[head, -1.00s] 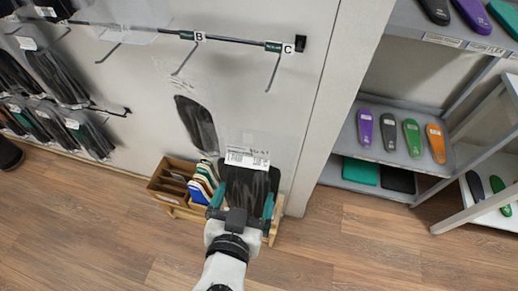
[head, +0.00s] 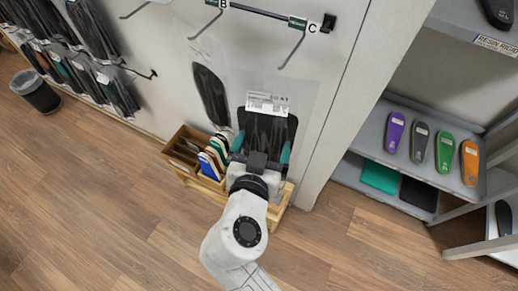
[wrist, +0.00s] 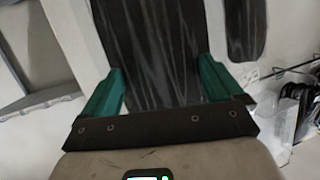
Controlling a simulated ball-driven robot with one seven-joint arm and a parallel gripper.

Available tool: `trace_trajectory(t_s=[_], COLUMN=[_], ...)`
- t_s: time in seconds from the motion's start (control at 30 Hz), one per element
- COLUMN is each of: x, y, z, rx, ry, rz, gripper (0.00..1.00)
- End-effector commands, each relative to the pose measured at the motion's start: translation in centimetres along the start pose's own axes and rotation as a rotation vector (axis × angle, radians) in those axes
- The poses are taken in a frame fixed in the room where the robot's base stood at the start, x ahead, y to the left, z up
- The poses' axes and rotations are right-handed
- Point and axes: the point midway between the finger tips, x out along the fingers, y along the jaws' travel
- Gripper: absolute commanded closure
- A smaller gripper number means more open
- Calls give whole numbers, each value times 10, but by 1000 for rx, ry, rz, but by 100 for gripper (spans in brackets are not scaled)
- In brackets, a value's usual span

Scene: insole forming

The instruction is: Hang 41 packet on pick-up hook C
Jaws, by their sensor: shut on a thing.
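My gripper (head: 261,150) is shut on a clear packet with dark insoles inside (head: 268,128). The packet is upright, with a white printed label (head: 267,103) at its top; I cannot read the size. The wrist view shows the teal fingers (wrist: 158,85) on both sides of the dark insoles (wrist: 150,50). Hook C (head: 291,48) is a bare grey prong under a rail, with a "C" tag (head: 306,26) at the rail's right end. The packet is below hook C and slightly left of it, apart from the prong.
Hook B (head: 210,22) is left of C. Another dark packet (head: 210,95) shows at the wall. A wooden box of coloured insoles (head: 183,155) stands below. A shelf with coloured insoles (head: 430,180) is right, past the panel edge.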

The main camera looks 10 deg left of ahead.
Motion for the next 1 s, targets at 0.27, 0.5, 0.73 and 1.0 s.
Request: trace_trajectory(t_s=[0.27,0.5,0.73,1.0], x=[14,27,38,52], y=[4,7,10,14], z=[-4,-6,-9,-12], rx=[0,0,1,0], ry=[0,0,-1,0], rz=[0,1,1,1], gripper=[39,39,39,39])
